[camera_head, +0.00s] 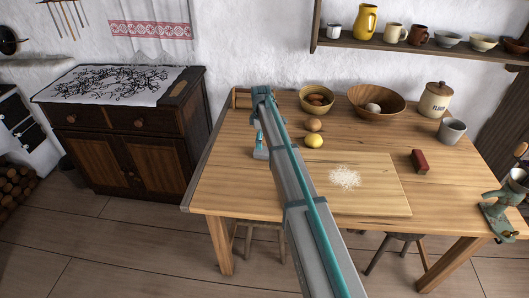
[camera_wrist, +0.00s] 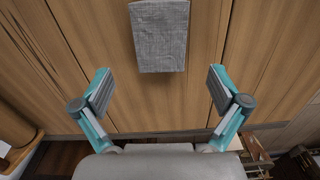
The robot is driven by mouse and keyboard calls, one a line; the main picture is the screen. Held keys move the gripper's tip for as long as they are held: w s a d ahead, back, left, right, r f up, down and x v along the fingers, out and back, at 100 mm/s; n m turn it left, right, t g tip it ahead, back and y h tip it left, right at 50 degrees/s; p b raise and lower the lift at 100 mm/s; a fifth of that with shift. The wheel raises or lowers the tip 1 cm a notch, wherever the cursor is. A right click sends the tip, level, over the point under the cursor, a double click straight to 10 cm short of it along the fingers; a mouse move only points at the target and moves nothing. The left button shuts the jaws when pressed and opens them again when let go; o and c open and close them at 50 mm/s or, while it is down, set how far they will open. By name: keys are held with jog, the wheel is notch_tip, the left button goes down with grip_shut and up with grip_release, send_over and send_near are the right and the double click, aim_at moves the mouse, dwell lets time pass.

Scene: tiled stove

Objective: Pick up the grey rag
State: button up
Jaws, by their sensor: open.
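The grey rag (camera_wrist: 160,36) lies flat on the wooden surface at the top centre of the wrist view. It is a folded, woven-looking rectangle. My gripper (camera_wrist: 160,86) is open and empty, with its two teal-and-grey fingers wide apart on either side of the rag's line. The rag shows beyond the fingertips, between them in width, and nothing is seen touching it. In the head view my gripper (camera_head: 260,146) is over the left part of the table (camera_head: 225,180), partly hidden by my arm. I cannot make out the rag there.
An egg (camera_head: 313,124) and a lemon (camera_head: 314,141) sit right of my arm. A board (camera_head: 385,195) bears white flour (camera_head: 344,177).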

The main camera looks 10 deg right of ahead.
jog(key=shift+a+f+p, duration=0.1)
jog(key=shift+f+p, duration=0.95)
jog(key=shift+f, duration=1.7)
jog(key=c, duration=1.1)
jog(key=shift+r, duration=0.15)
jog(key=shift+c, duration=0.2)
jog(key=shift+r+b, duration=0.4)
jog(key=shift+b, duration=0.05)
jog(key=s+r+b, duration=0.4)
jog(key=s+r, duration=0.8)
jog(key=s, duration=0.2)
